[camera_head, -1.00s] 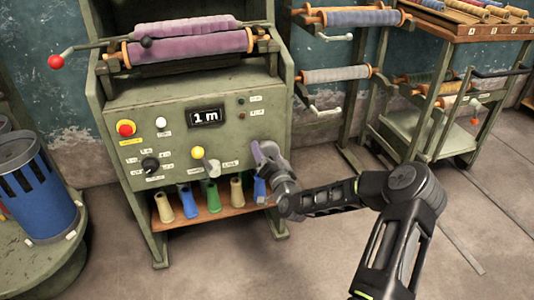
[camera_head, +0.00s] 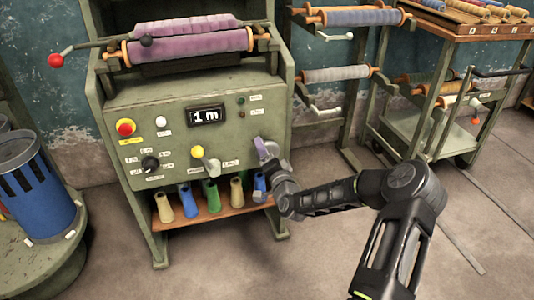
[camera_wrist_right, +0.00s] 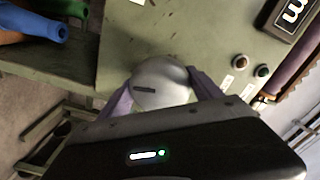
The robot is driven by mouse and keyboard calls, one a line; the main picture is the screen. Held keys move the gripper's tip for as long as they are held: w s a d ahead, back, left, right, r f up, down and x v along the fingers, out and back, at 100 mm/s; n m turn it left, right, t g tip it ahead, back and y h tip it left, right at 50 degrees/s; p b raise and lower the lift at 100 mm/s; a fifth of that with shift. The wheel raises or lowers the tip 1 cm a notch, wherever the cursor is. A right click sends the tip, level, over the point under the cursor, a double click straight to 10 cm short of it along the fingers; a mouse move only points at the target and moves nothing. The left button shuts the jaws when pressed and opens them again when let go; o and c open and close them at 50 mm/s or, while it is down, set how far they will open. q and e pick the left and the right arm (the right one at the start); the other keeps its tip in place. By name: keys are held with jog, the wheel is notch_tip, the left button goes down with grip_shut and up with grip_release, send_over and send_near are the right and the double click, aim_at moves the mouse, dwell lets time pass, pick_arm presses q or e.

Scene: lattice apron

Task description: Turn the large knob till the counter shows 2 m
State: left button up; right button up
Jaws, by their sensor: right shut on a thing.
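The machine's green front panel carries a dark counter (camera_head: 207,116) that reads "1 m"; part of it also shows in the wrist view (camera_wrist_right: 292,14). The large knob (camera_wrist_right: 160,80) is a round, pale grey cap with a short dark mark, at the panel's lower right. My right gripper (camera_head: 266,149) is shut on it, its two purple fingers on opposite sides of the knob in the wrist view. In the head view the gripper mostly hides the knob. My left gripper is not in view.
A shelf (camera_head: 215,217) of coloured cones lies below the gripper. A purple roll (camera_head: 190,46) lies above. Open floor lies to the right.

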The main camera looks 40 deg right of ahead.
jog(key=m, duration=0.5)
jog(key=shift+m, duration=0.3)
jog(key=m, duration=0.5)
dwell(0.4)
jog(key=o, duration=1.4)
jog(key=shift+s, duration=0.15)
jog(key=p+v, duration=0.1)
jog(key=v, duration=0.6)
jog(key=shift+s+a, duration=0.15)
jog(key=shift+s, duration=0.15)
